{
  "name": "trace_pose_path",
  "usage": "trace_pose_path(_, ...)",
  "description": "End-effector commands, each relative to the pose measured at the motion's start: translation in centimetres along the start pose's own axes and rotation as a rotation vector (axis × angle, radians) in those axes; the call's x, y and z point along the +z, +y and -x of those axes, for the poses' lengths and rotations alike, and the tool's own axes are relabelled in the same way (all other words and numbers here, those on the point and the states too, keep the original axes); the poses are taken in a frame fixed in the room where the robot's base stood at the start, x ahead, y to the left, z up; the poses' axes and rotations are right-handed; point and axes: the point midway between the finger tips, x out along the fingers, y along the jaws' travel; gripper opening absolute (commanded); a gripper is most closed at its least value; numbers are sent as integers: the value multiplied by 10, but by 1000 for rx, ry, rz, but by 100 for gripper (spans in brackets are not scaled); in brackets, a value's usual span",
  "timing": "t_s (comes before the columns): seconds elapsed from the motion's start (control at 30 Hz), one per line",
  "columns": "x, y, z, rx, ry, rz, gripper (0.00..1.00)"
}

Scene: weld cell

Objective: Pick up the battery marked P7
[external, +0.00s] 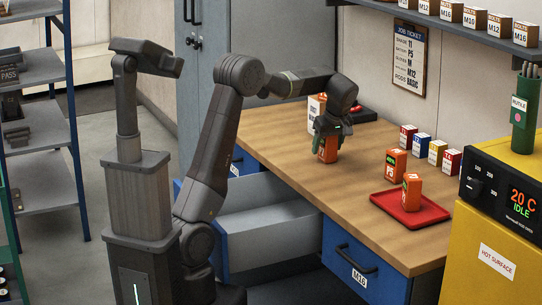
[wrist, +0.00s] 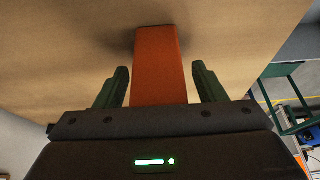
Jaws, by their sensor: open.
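An orange battery (external: 328,153) stands on the wooden bench below my gripper (external: 330,128). In the wrist view the same orange battery (wrist: 160,50) lies between the two green fingers of my gripper (wrist: 161,80), with a gap on each side. The fingers are open and look apart from it. Its marking is not readable in either view. A second orange battery (external: 395,167) stands on the bench to the right. A third orange battery (external: 411,193) stands on a red tray (external: 392,204); I cannot read their marks for certain.
A white box (external: 316,106) and a dark item (external: 362,114) are close behind my gripper. A drawer (external: 265,225) stands open below. A yellow oven (external: 497,235) is at right.

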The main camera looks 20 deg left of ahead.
Motion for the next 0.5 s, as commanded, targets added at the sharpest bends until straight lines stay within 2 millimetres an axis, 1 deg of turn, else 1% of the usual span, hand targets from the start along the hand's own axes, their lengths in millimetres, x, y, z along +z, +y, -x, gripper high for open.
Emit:
trace_pose_path(0.13,0,0,0,0,0,0,64)
trace_pose_path(0.43,0,0,1,0,0,-1,5)
trace_pose_path(0.5,0,0,1,2,1,0,5)
